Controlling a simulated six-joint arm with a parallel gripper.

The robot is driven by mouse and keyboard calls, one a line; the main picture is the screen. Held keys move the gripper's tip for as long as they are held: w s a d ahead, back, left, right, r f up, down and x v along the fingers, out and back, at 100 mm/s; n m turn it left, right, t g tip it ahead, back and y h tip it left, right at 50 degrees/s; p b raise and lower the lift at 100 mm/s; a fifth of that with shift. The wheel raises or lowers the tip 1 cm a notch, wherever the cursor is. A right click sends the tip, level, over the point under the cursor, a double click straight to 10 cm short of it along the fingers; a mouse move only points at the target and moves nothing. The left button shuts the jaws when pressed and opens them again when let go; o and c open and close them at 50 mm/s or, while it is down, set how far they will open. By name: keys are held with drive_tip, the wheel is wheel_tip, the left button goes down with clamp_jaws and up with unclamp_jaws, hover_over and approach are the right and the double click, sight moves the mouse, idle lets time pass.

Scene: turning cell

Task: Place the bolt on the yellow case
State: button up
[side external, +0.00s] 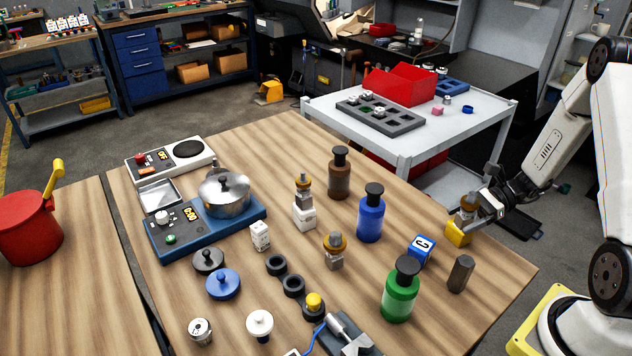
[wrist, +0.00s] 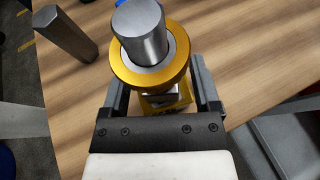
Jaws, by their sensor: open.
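The bolt (wrist: 144,36), a silver cylinder with a gold collar, stands upright on the yellow case (wrist: 178,108) in the wrist view. In the side view the bolt (side external: 468,204) rests on top of the yellow case (side external: 456,234), near the table's right edge. My gripper (wrist: 155,84) is open, with one finger on each side of the bolt below its collar. In the side view my gripper (side external: 478,214) reaches in from the right at bolt height. The bolt's lower part is mostly hidden by its collar.
A white side table (side external: 401,158) stands behind.

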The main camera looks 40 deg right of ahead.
drive_tip(key=shift+r, duration=0.2)
drive_tip(key=v, duration=0.7)
drive_tip(key=shift+d, duration=0.25)
